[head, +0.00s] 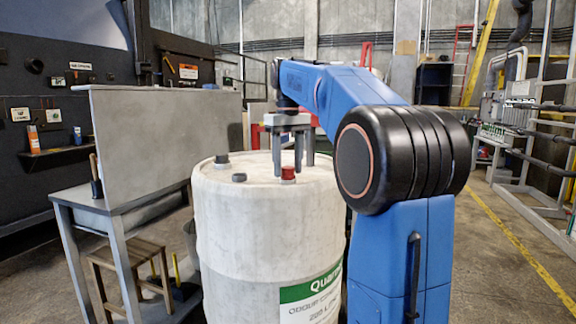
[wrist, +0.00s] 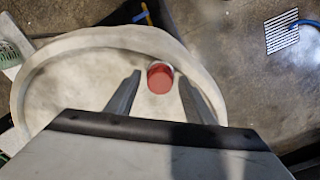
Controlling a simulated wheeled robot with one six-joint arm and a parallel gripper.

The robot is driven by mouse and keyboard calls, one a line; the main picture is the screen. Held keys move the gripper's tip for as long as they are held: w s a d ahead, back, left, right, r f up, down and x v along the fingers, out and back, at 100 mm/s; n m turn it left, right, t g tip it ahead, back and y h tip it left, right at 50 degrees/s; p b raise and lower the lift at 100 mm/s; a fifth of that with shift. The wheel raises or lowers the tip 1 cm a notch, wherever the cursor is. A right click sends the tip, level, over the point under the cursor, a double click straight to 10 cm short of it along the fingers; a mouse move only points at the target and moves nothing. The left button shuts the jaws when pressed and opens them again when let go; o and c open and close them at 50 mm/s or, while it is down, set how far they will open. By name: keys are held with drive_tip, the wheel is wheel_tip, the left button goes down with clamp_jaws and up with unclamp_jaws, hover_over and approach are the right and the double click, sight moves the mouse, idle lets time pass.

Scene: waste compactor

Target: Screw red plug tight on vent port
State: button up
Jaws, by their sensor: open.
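The red plug (head: 288,173) sits at the top of the white drum (head: 265,225), near its right front rim. In the wrist view the red plug (wrist: 160,78) shows from above, with a pale ring at its edge. The vent port under it is hidden. My gripper (head: 304,170) is open over the drum top, its fingers pointing down by the plug. In the wrist view the fingers of my gripper (wrist: 158,78) stand apart on either side of the plug, with a visible gap at each side. I cannot tell their exact height relative to the plug.
Two dark fittings stand on the drum top, one at the back left (head: 221,158) and one nearer the front (head: 239,177). A grey bench (head: 120,205) with an upright panel is at left, with a wooden stool (head: 130,262) below. Open floor lies at right.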

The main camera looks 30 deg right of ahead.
drive_tip(key=n, duration=1)
drive_tip(key=shift+n, duration=0.3)
drive_tip(key=shift+c, duration=0.6)
drive_tip(key=c, duration=1)
drive_tip(key=m, duration=0.5)
drive_tip(key=shift+c, duration=0.2)
drive_tip(key=m, duration=0.5)
